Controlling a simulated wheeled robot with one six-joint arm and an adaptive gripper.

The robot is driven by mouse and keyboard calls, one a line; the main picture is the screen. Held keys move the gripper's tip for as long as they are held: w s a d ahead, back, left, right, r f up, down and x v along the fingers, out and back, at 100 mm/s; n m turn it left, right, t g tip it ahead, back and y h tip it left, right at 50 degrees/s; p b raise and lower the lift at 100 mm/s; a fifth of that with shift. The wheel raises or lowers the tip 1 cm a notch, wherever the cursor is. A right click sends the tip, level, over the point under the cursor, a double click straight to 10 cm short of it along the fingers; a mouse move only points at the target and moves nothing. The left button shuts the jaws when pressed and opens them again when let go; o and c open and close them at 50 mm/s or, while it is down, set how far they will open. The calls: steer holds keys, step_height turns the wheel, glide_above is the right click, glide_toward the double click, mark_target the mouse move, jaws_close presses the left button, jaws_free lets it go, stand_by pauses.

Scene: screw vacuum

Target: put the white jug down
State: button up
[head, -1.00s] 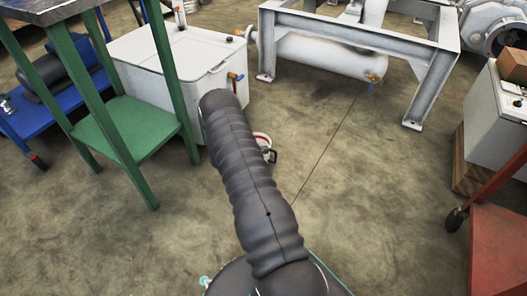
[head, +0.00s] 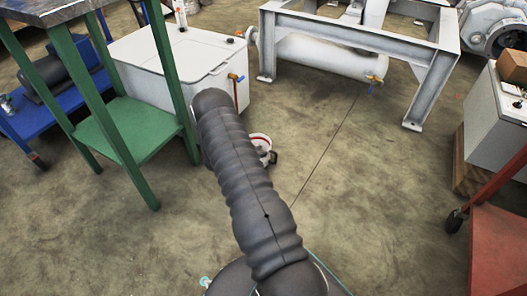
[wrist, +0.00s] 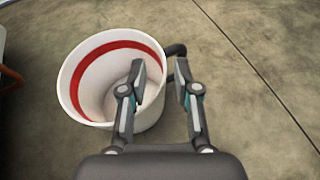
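The white jug (wrist: 112,85) is in the wrist view, seen from above, with a red band inside its rim. Its dark handle (wrist: 175,49) sticks out at the right. It looks upright over the concrete floor; I cannot tell for sure that its base touches. My gripper (wrist: 160,72) has its fingers apart, the left one over the jug's mouth and the right one outside near the handle. Nothing is visibly pinched between them. In the head view the jug (head: 262,141) shows only partly beside my arm, which hides the rest.
A white tank (head: 170,55) with a tap stands close behind and left. A green-legged table (head: 125,130) is at left. A grey metal frame (head: 350,40) is behind, and a red cart (head: 500,235) is at right. The floor between is clear.

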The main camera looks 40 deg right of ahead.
steer(key=v, duration=0.9)
steer(key=s+a+r+m+y, duration=0.2)
steer(key=s+a+r+m, duration=0.1)
steer(key=r, duration=0.6)
steer(key=s+a+r+m+y, duration=0.1)
steer(key=s+a+r+m, duration=0.2)
steer(key=r, duration=0.7)
steer(key=s+a+r+m+y, duration=0.2)
steer(key=s+a+r+m, duration=0.15)
steer(key=r, duration=0.55)
steer(key=s+a+r+m+t+y, duration=0.3)
steer(key=s+a+r, duration=0.4)
steer(key=s, duration=0.3)
steer(key=s+a+r+m+t+y, duration=0.3)
steer(key=s+a+r+m+y, duration=0.2)
steer(key=s+a+r, duration=0.2)
steer(key=s+a, duration=0.2)
steer(key=s, duration=0.2)
steer(key=shift+p, duration=0.4)
steer(key=shift+a+r, duration=0.1)
